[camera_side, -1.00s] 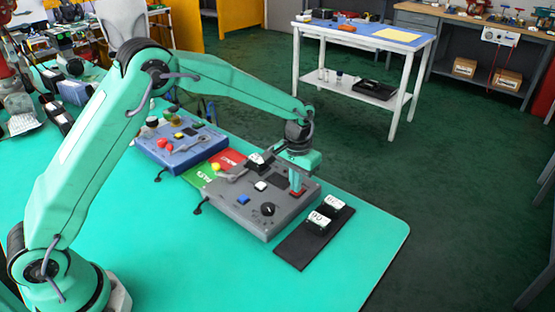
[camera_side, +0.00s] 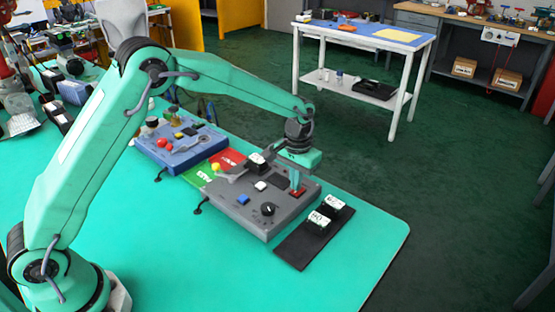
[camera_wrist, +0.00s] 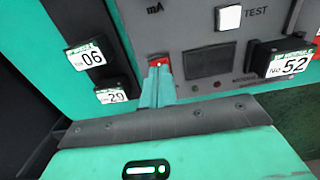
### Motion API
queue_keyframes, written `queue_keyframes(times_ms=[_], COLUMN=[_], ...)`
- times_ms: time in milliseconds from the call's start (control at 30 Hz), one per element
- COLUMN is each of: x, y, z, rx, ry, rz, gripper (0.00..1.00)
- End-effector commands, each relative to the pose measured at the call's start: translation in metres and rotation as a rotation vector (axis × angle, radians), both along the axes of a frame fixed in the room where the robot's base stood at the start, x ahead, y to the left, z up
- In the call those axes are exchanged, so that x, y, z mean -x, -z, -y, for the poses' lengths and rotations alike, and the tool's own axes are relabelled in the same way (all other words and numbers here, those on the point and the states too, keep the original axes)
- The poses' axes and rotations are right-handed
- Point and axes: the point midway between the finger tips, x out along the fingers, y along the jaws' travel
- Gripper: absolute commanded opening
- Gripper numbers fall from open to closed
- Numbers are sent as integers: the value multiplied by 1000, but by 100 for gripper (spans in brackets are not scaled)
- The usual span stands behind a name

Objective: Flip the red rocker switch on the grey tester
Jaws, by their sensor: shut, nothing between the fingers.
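The grey tester (camera_side: 288,212) lies on the green bench, with its panel also filling the top of the wrist view (camera_wrist: 190,28). Its red rocker switch (camera_side: 299,193) is near the right edge of the panel. In the wrist view the rocker (camera_wrist: 158,60) shows just beyond my fingertips, which cover its lower part. My gripper (camera_side: 297,184) is shut and empty, pointing down at the rocker. The fingertips (camera_wrist: 158,72) are at or just above it; I cannot tell if they touch. Which way the rocker is tilted is unclear.
The tester also carries a black knob (camera_side: 268,209), a blue button (camera_side: 243,199) and a white button (camera_wrist: 229,18). A dark strip with two labelled blocks (camera_side: 318,219) lies right of it. A blue tester (camera_side: 175,150) and a red-green mat (camera_side: 230,158) are left. The front bench is clear.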

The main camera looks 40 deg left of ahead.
Motion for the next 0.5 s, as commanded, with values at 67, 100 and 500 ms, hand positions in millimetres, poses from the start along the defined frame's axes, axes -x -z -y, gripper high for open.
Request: queue_keyframes(times_ms=[67,100,500], x=[0,0,0], y=[-6,-8,-30], z=[0,0,0], rx=[0,0,0], ry=[0,0,0], rz=[1,1,1], gripper=[0,0,0])
